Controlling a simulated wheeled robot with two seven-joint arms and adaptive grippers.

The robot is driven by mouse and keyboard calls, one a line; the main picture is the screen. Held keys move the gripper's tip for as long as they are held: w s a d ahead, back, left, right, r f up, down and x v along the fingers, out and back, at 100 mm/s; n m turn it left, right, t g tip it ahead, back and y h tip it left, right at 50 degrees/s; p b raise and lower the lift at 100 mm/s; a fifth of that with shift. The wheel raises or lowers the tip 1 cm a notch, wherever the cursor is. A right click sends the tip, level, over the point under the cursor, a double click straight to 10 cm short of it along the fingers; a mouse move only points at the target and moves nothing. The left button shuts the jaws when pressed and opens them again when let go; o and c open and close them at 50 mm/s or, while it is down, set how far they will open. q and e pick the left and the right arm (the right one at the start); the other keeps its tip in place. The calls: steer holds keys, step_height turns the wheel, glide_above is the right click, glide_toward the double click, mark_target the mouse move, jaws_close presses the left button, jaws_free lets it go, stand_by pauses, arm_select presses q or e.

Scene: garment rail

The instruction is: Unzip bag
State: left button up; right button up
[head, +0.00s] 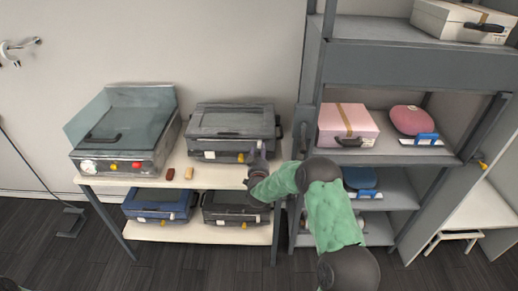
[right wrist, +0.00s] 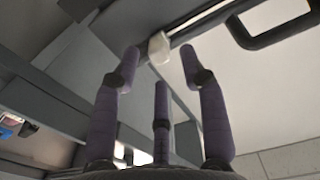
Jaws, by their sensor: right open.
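A grey, case-like bag (head: 232,122) lies closed on the upper shelf of the white table. A white tab (head: 210,155) and a yellow tab (head: 241,157) show on its front. My right gripper (head: 257,158) is at its front right corner, fingers pointing toward it. In the right wrist view the three fingers (right wrist: 160,68) are spread open, with nothing held. A small white tab (right wrist: 159,47) on a dark edge shows between and beyond the fingertips; I cannot tell whether they touch it. A black handle (right wrist: 270,28) is to its right. My left gripper is not in view.
A grill-like box (head: 125,135) with a glass lid stands left, two small blocks (head: 179,174) beside it. A blue case (head: 158,203) and a dark case (head: 237,207) lie below. A grey shelf unit (head: 410,62) with a pink case (head: 347,123) stands close right.

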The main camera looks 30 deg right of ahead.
mark_target(260, 147)
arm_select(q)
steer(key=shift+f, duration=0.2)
arm_select(e)
steer(key=shift+x, duration=1.65)
